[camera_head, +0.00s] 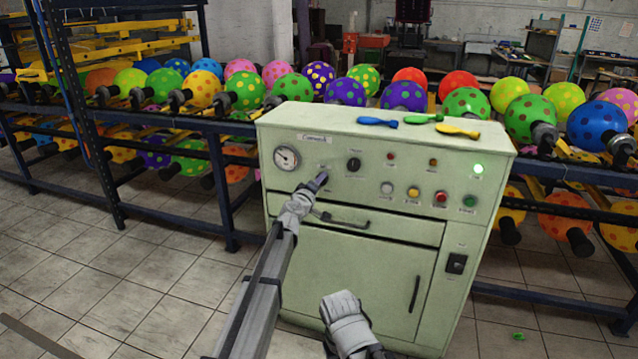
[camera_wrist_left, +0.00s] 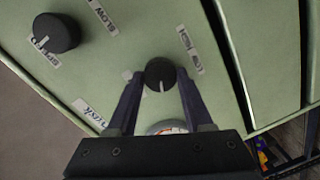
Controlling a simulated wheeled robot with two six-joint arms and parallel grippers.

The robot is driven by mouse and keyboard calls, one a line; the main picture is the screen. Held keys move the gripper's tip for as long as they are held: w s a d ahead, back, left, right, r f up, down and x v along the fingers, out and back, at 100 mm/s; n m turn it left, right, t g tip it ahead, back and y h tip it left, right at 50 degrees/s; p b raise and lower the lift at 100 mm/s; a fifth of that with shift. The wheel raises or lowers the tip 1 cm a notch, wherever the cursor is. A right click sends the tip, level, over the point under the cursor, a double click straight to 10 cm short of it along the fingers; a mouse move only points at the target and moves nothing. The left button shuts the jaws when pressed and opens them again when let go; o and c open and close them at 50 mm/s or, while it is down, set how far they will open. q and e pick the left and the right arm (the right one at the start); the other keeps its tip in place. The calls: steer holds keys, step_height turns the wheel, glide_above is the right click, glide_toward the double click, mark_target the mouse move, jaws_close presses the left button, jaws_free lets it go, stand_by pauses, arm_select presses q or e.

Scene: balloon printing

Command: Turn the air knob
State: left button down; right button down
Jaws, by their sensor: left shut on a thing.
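The air knob (camera_wrist_left: 160,75) is a round black knob with a white pointer line, in the middle of the left wrist view, with a "LOW HIGH" label beside it. My left gripper (camera_wrist_left: 159,86) has one dark finger on each side of the knob and is shut on it. In the head view my left gripper (camera_head: 319,180) reaches the upper left of the pale green machine's front panel (camera_head: 330,225) and covers the knob. Part of my right arm shows at the bottom middle, but its fingers do not show.
Right of the left gripper is another black knob (camera_head: 354,164), left of it a round gauge (camera_head: 286,158). Coloured buttons sit further right. Deflated balloons (camera_head: 458,131) lie on the machine's top. Racks of dotted balloons stand behind. The drawer handle (camera_head: 345,221) is just below the gripper.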

arm_select(q)
steer(key=m, duration=0.5)
steer(key=shift+s+d+y, duration=0.1)
steer(key=shift+y, duration=0.3)
steer(key=shift+m, duration=0.4)
steer(key=shift+c, duration=1.5)
jaws_free()
steer(key=v, duration=0.7)
steer(key=shift+s+p, duration=0.35)
steer(key=shift+s, duration=0.05)
steer(key=shift+f, duration=0.15)
